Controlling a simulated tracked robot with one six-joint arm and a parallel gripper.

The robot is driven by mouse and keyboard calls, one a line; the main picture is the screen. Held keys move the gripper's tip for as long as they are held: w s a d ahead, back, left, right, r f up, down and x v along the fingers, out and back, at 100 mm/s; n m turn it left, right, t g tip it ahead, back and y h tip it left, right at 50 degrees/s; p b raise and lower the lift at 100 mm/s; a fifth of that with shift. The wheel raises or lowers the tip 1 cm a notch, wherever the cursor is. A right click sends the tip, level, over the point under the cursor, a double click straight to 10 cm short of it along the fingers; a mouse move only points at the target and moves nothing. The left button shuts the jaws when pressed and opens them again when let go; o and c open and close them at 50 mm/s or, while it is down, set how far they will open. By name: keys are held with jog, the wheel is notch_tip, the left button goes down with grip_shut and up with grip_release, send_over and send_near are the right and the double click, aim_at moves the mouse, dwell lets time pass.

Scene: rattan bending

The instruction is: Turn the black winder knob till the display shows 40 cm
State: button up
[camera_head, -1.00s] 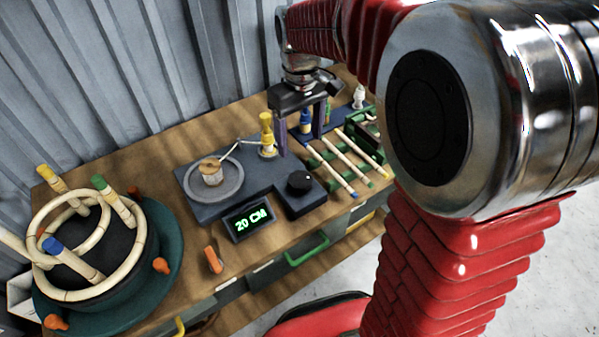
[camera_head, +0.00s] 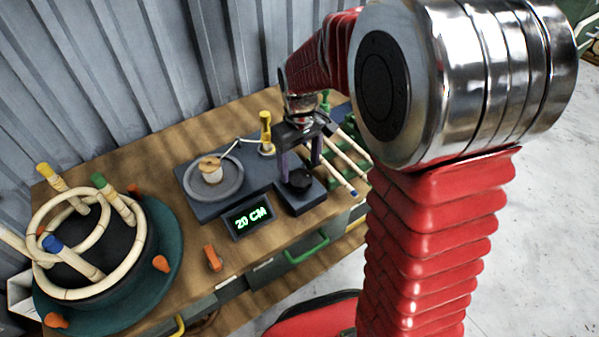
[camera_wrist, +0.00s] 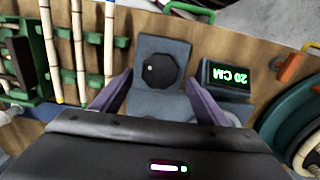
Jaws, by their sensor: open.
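The black winder knob (camera_head: 300,181) sits on the front right block of the dark grey winder base (camera_head: 205,209). In the wrist view the knob (camera_wrist: 161,70) shows from above, ahead of the gap between the fingers. My gripper (camera_head: 300,168) is open and empty, its two purple fingers just above the knob, one to each side in the picture. In the wrist view my gripper's fingers (camera_wrist: 157,92) stand apart around the knob block. Contact with the knob cannot be told. The display (camera_head: 249,217) reads 20 CM in green; it appears upside down in the wrist view (camera_wrist: 228,75).
A spool (camera_head: 211,172) stands on the winder's round plate, with a yellow-topped post (camera_head: 266,131) behind. Rattan poles (camera_head: 345,160) lie on a green rack at right. A bending form (camera_head: 100,250) with rattan rings stands at left. An orange-handled tool (camera_head: 212,257) lies in front.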

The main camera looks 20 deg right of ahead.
aim_at(300, 177)
jog(key=shift+f, duration=1.85)
jog(key=shift+c, duration=0.3)
jog(key=c, duration=1)
jog(key=shift+m, duration=0.4)
jog(key=m, duration=0.7)
jog(key=shift+m, duration=0.4)
jog(key=m, duration=0.4)
jog(key=shift+m, duration=0.3)
jog(key=m, duration=0.4)
jog(key=shift+m, duration=0.3)
